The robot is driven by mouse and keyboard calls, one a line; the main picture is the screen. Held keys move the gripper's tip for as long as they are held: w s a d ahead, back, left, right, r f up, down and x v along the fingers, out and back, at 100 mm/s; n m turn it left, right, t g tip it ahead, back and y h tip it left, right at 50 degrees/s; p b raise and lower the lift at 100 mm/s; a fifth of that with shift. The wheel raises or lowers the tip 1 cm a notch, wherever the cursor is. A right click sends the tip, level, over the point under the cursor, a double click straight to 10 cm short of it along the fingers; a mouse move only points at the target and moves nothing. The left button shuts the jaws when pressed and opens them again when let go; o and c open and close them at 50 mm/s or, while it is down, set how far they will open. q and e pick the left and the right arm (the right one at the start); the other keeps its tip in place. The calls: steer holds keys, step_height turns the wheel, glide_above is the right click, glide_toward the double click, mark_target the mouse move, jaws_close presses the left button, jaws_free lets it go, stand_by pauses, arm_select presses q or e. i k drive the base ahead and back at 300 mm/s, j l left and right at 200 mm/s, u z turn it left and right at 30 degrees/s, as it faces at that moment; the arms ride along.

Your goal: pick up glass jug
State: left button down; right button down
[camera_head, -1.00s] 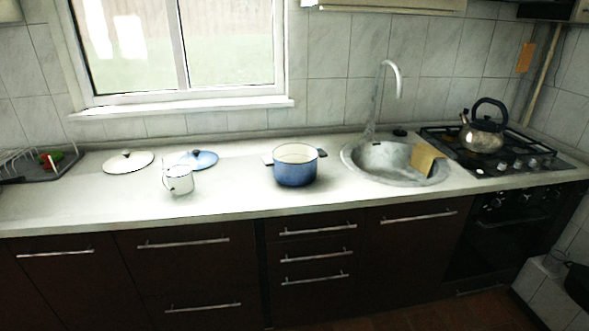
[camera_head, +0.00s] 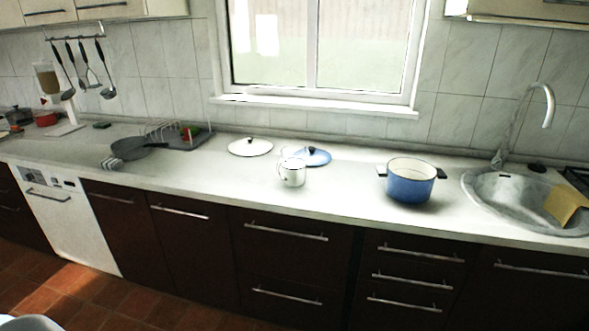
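Neither of my grippers is in view.
A dark frying pan (camera_head: 130,149) and a dish rack (camera_head: 185,138) are on the left counter. A white lid (camera_head: 250,147), a blue lid (camera_head: 309,156) and a blue pot (camera_head: 410,184) are further right, before the sink (camera_head: 490,203). Utensils (camera_head: 83,68) hang on the left wall.

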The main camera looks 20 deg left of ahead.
mark_target(293, 161)
steer(key=u, duration=0.5)
steer(key=i+l+u, duration=0.4)
steer(key=l, duration=0.15)
steer(key=l+u, duration=0.2)
steer(key=i+l, duration=0.15)
steer(key=l, duration=0.2)
steer(key=i+l+u, duration=0.1)
steer(key=l, duration=0.3)
steer(key=i+l, duration=0.15)
steer(key=l, duration=0.2)
steer(key=i+l, duration=0.1)
steer(key=l, duration=0.3)
steer(key=i+l+u, duration=0.1)
steer(key=l, duration=0.3)
steer(key=i, duration=0.05)
